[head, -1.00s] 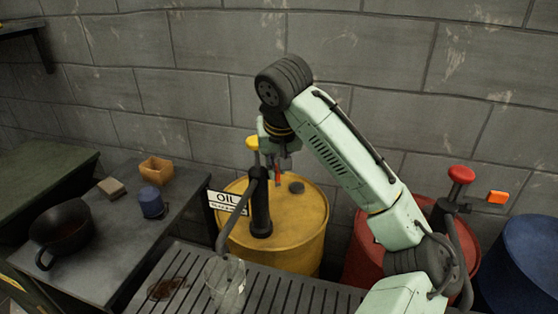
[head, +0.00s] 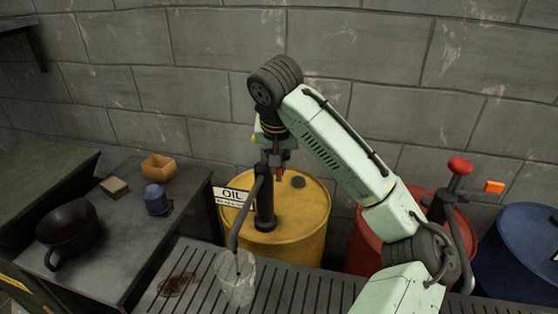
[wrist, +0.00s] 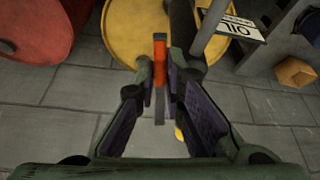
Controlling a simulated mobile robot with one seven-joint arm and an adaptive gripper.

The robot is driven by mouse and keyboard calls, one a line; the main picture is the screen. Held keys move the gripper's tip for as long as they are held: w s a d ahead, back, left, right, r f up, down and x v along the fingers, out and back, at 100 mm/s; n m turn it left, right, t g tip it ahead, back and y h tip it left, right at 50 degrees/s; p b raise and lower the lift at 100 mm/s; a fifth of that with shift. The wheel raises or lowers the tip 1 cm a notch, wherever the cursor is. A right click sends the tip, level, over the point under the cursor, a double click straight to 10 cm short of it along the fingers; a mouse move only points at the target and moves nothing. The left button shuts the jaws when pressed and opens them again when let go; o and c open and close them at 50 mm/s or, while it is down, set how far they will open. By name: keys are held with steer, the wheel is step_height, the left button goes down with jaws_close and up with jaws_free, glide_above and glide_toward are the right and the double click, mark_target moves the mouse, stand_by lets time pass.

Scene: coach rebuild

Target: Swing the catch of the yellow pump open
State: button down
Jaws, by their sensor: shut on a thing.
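The yellow pump (head: 265,205) is a dark upright column on the yellow drum (head: 308,215), with a curved spout running down to a glass jar (head: 236,285). Its yellow knob is mostly hidden behind my gripper in the head view; a bit of yellow (wrist: 179,134) shows beside the right finger in the wrist view. The catch, a narrow bar with a red-orange part (wrist: 159,76), stands between my fingers. My gripper (wrist: 161,75) is shut on it, at the upper part of the pump. The catch's pivot is hidden.
A white OIL sign (head: 231,196) hangs close by on the left. A red drum (head: 365,245) with a red-knobbed pump (head: 459,167) stands right, below my arm.

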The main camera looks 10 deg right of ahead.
steer(key=c, duration=1.7)
jaws_free()
steer(key=v, duration=1.2)
steer(key=shift+s, duration=0.1)
steer(key=shift+f, duration=0.1)
